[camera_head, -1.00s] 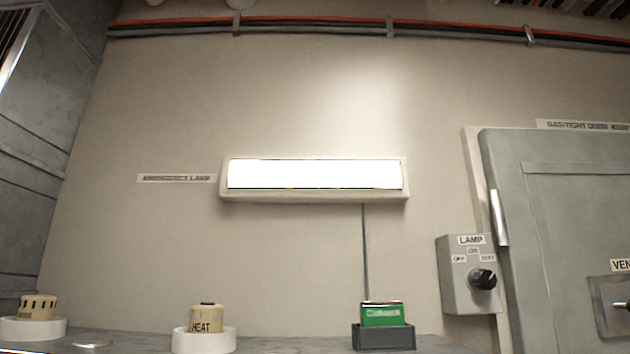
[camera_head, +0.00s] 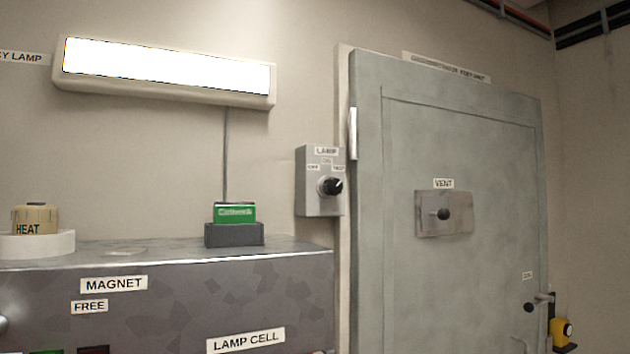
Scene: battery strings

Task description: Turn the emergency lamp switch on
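The lamp switch is a grey wall box (camera_head: 319,200) labelled LAMP, with OFF, ON and TEST marks. Its black rotary knob (camera_head: 330,186) has a pale pointer mark that seems to point up and right, toward the TEST side; I cannot be sure at this size. The emergency lamp (camera_head: 165,73) on the wall at upper left is lit bright white. A cable runs down from it to a green cell (camera_head: 234,213) seated in a dark holder (camera_head: 234,235) on the bench. My gripper is not in view.
A grey door (camera_head: 400,130) with a VENT panel (camera_head: 462,214) stands right of the switch. The bench (camera_head: 170,290) carries MAGNET, FREE and LAMP CELL labels. A HEAT canister (camera_head: 37,218) sits in a white ring at left. A yellow device (camera_head: 561,332) is at lower right.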

